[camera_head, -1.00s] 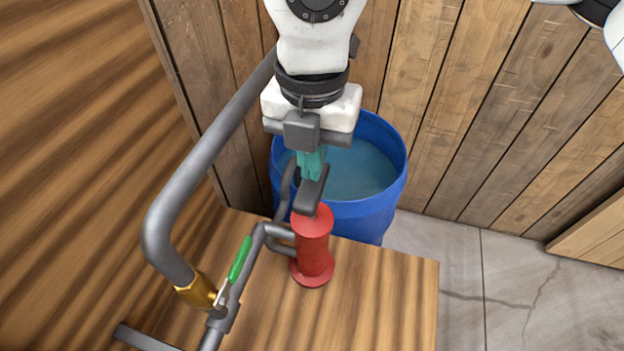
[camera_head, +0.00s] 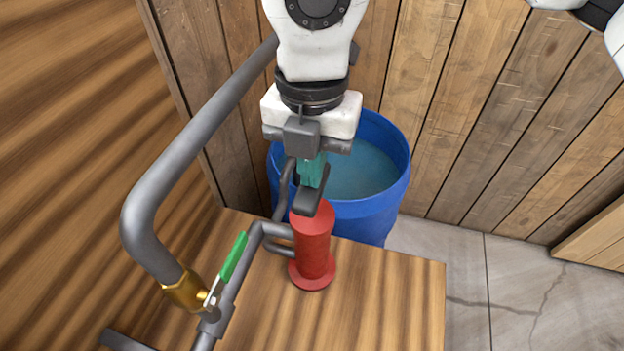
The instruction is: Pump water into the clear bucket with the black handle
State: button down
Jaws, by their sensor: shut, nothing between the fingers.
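The red hand pump (camera_head: 313,240) stands upright on the wooden table, with a dark grey lever (camera_head: 312,195) at its top. My gripper (camera_head: 312,172) has teal fingers, shut and empty, pointing down just behind the lever. They overlap the lever in the picture, and I cannot tell whether they touch it. A blue barrel (camera_head: 372,215) with water (camera_head: 365,170) stands behind the pump, below my gripper. No clear bucket with a black handle is in view.
A thick grey pipe (camera_head: 190,145) rises at the left, with a brass fitting (camera_head: 186,291) and a green-handled valve (camera_head: 233,257). The wooden table (camera_head: 390,300) is bare right of the pump. A plank wall (camera_head: 480,110) closes the back, and grey floor (camera_head: 470,270) shows at right.

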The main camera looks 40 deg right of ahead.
jog(key=shift+f+b, duration=1.3)
jog(key=shift+f, duration=0.2)
jog(key=shift+r+p, duration=1.55)
jog(key=shift+r, duration=1.6)
jog(key=shift+f, duration=0.1)
notch_tip(320, 180, down, 6)
jog(key=b, duration=0.6)
jog(key=shift+b, duration=0.3)
jog(key=shift+r+p, duration=1.65)
jog(key=shift+r, duration=1.45)
